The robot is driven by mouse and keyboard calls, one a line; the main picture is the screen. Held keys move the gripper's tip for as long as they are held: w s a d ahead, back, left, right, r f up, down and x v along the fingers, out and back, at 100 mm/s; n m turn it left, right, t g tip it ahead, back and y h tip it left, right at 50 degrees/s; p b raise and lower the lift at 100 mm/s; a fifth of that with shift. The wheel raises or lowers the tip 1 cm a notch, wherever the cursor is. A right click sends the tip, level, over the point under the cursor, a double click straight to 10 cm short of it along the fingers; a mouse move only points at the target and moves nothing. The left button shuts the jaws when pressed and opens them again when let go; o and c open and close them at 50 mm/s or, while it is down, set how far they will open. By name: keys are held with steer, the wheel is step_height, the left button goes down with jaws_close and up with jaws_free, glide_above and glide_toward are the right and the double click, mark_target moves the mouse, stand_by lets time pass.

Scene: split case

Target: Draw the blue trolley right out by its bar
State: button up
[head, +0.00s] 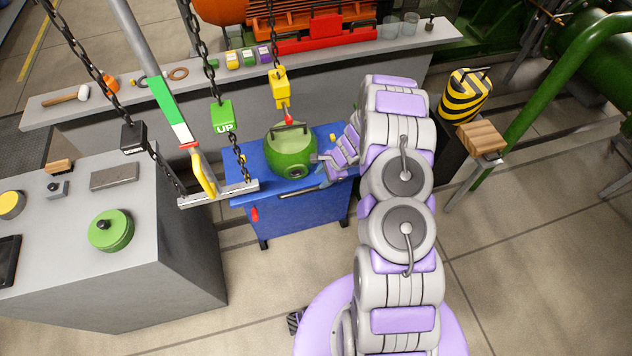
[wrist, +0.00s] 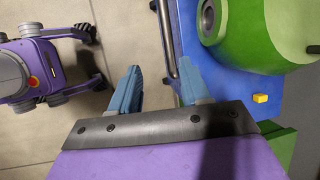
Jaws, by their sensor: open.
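The blue trolley (head: 300,212) stands against the grey bench, with a green round casing (head: 288,158) on its top. Its thin grey bar (head: 288,194) runs along the near edge; the bar also shows in the wrist view (wrist: 164,38) beside the trolley's blue side (wrist: 188,45). My gripper (head: 326,172) is over the trolley's near right part, low by the bar. In the wrist view its two blue fingers (wrist: 158,72) are spread. The bar's end lies between them in the picture, closer to the right finger. I cannot tell whether they touch it.
A grey cabinet (head: 160,245) with a green round part (head: 110,230) stands at the left. Chains hang near the trolley, with a metal crossbar (head: 218,193), a green UP block (head: 223,115) and a yellow hook block (head: 281,85). The floor in front of the trolley (head: 262,290) is clear.

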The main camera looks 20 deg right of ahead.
steer(key=shift+v, duration=2.05)
steer(key=shift+w, duration=0.1)
